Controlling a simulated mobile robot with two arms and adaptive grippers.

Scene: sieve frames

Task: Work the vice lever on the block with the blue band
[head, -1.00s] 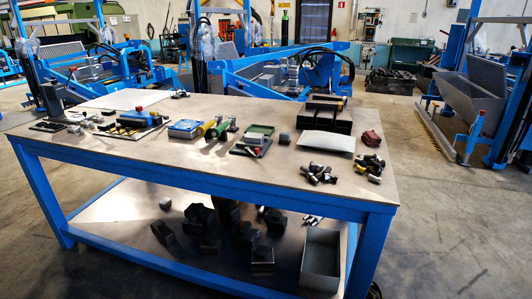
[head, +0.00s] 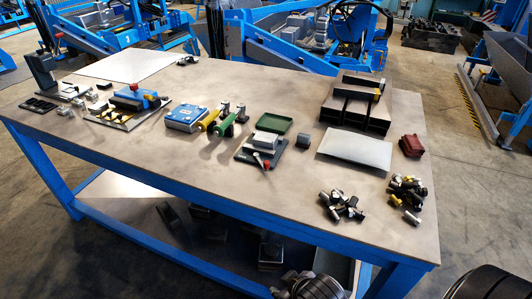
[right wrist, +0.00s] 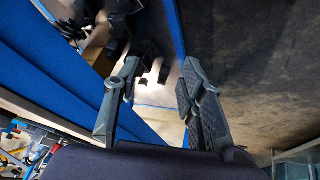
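A small dark fixture (head: 246,155) with a grey block (head: 266,140) and a red-tipped lever (head: 265,162) sits near the table's front middle. A blue-topped block (head: 128,98) with a red knob (head: 137,88) stands on a plate farther left. At this size I cannot tell which one carries the blue band. My right gripper (right wrist: 160,76) is open and empty in the right wrist view, beside the table's blue frame and away from these blocks. My left gripper is not in view.
The blue-framed table (head: 185,155) holds a blue-grey box (head: 186,118), a green tray (head: 275,123), dark channels (head: 350,108), a pale plate (head: 355,149), a red block (head: 411,146) and loose bolts (head: 342,205). Dark parts lie on the lower shelf. Bare tabletop shows along the front.

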